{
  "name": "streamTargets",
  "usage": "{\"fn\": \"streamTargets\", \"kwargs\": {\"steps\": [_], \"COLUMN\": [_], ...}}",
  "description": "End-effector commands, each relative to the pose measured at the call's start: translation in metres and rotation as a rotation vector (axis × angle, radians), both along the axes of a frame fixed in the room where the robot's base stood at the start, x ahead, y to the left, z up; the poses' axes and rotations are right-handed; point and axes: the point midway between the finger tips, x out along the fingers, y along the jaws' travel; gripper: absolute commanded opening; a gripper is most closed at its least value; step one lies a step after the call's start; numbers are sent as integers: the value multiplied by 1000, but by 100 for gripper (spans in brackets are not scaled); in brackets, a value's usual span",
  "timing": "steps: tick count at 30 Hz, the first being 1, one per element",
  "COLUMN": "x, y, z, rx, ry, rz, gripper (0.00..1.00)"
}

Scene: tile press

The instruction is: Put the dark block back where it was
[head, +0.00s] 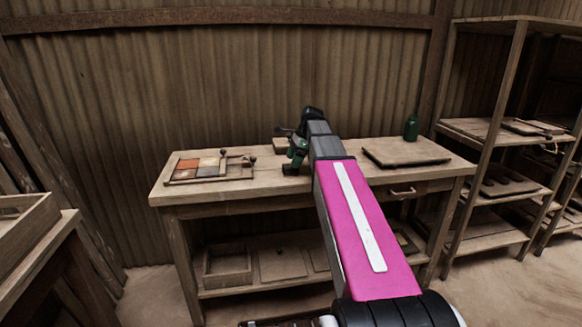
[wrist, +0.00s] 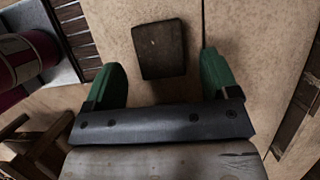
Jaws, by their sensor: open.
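A dark, roughly square block (wrist: 159,48) lies flat on the pale wooden tabletop in the wrist view. My gripper (wrist: 160,68) is open, its two green fingers spread wide, one at each side of the block's near part. A clear gap shows on both sides and nothing is held. In the head view my gripper (head: 293,155) is low over the middle of the workbench (head: 262,184).
Left on the bench is a wooden tray (head: 171,177) with coloured tiles. Shelving (head: 480,170) stands at the right. Bare bench top lies around the tray.

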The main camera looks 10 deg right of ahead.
Motion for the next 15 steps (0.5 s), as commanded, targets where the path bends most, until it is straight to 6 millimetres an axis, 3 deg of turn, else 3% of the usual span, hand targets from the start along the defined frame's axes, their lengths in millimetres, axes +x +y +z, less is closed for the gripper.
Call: {"fn": "streamTargets", "kwargs": {"steps": [6,15], "x": [1,1], "y": [-17,-29], "z": [40,71], "rx": [0,0], "ry": [-3,-1], "rz": [-1,0], "gripper": [80,80]}}
